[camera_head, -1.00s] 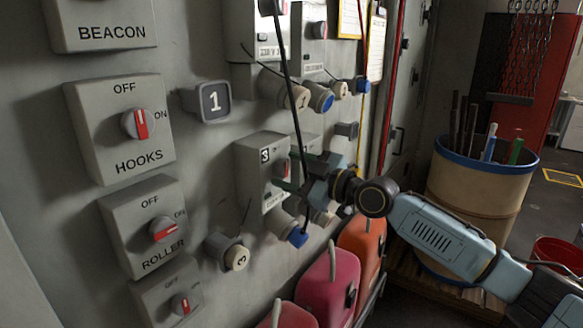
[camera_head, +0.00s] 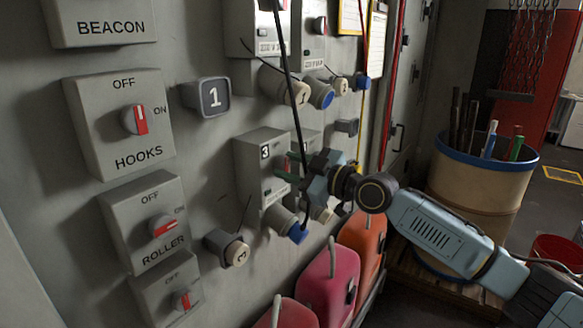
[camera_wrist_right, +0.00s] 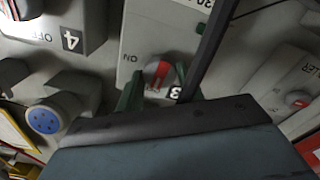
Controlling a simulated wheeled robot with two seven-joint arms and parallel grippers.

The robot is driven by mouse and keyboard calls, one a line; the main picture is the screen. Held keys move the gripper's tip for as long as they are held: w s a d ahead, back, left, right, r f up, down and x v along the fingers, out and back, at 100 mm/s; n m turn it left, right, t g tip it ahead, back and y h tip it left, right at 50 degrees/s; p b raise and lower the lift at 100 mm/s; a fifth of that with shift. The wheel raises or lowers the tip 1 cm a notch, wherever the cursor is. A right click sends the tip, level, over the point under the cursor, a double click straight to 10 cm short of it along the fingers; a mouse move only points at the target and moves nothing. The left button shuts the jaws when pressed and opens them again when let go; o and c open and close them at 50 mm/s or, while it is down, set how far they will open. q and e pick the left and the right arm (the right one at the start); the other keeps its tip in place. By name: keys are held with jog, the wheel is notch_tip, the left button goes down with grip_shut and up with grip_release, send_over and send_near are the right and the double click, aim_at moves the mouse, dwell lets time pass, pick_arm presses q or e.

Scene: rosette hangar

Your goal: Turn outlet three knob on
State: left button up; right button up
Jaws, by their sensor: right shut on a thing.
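The outlet box marked 3 (camera_head: 262,178) is a grey box on the wall in the middle of the head view. Its knob, a round grey dial with a red bar, shows in the right wrist view (camera_wrist_right: 158,72), where the ON label is to its left. My right gripper (camera_head: 289,167) is at the front of this box, with its green fingertips (camera_wrist_right: 156,88) on either side of the knob and shut on it. The fingers hide part of the knob in the head view. My left gripper is not in view.
A dark cable (camera_head: 292,90) hangs in front of the box. A blue-capped socket (camera_head: 297,233) sits below it. HOOKS (camera_head: 118,125) and ROLLER (camera_head: 145,222) switches are at left. Red and orange cans (camera_head: 330,285) stand below. A barrel (camera_head: 475,190) stands at right.

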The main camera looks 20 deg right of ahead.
jog(key=m, duration=0.7)
jog(key=shift+m, duration=0.3)
jog(key=m+p, duration=0.2)
jog(key=m, duration=0.3)
jog(key=shift+m+p, duration=1)
jog(key=shift+m, duration=1.3)
jog(key=o, duration=1)
jog(key=shift+d, duration=0.1)
